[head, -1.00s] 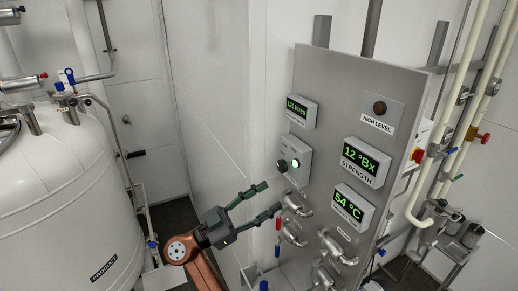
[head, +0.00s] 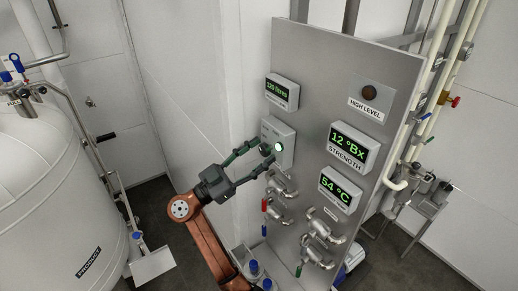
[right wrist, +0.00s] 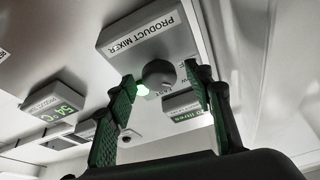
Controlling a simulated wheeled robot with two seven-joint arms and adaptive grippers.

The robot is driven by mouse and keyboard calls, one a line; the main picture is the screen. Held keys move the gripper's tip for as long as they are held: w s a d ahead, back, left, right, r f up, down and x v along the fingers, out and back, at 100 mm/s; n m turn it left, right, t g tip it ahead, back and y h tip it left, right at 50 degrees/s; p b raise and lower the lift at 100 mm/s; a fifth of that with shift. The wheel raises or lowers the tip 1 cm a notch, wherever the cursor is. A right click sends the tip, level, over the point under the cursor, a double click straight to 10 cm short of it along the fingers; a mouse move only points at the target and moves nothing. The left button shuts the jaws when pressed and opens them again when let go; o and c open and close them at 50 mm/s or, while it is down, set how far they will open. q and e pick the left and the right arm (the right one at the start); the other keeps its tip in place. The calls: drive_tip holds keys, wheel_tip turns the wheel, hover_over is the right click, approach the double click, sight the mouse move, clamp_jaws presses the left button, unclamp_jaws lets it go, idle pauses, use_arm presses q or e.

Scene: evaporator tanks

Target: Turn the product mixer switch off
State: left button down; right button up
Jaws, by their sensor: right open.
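The product mixer box (head: 284,135) is a small grey box on the steel panel. In the right wrist view the box (right wrist: 150,36), labelled PRODUCT MIXER, shows upside down. My right gripper (head: 262,153) is open at the front of the box. In the wrist view its two green-padded fingers appear on either side of the knob, with gaps; I cannot tell whether they touch it. My left gripper is not in view.
The steel panel (head: 315,80) also carries a litres display (head: 281,91), a STRENGTH display (head: 349,147) and a temperature display (head: 340,188). Valves and pipes (head: 275,208) stick out below the box. A white product tank (head: 60,190) stands at the left.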

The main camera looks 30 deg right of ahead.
drive_tip(key=shift+d, duration=0.15)
drive_tip(key=shift+c, duration=0.3)
drive_tip(key=c, duration=1.1)
